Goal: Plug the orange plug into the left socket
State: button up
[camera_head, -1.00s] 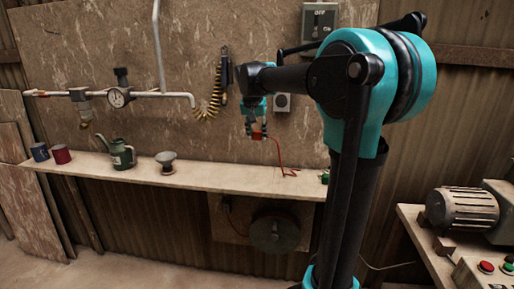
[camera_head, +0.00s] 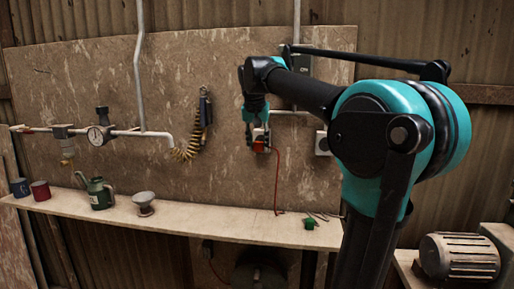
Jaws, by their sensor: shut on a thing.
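My gripper (camera_head: 257,137) is shut on the orange plug (camera_head: 260,147), holding it above the shelf and in front of the wall board. A thin red cord (camera_head: 277,185) hangs from the plug down to the shelf. A pale square socket (camera_head: 321,143) with a dark round middle is on the board to the right of my gripper, at about its height. My arm covers part of its right side. A pale patch shows behind my fingers; I cannot tell whether it is the left socket. I cannot see the plug touching any socket.
The shelf (camera_head: 210,224) holds blue and red mugs (camera_head: 40,190), a green can (camera_head: 98,192), a grey funnel-like thing (camera_head: 144,203) and a small green block (camera_head: 310,224). A coiled hose (camera_head: 190,149) hangs left of my gripper. A switch box (camera_head: 301,63) is above. A motor (camera_head: 458,257) stands lower right.

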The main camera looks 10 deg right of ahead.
jog(key=shift+w+d, duration=0.3)
jog(key=shift+w, duration=0.65)
jog(key=shift+w+d, duration=0.3)
jog(key=shift+w, duration=0.65)
jog(key=shift+w+d, duration=0.15)
jog(key=shift+w, duration=0.4)
dwell(5.5)
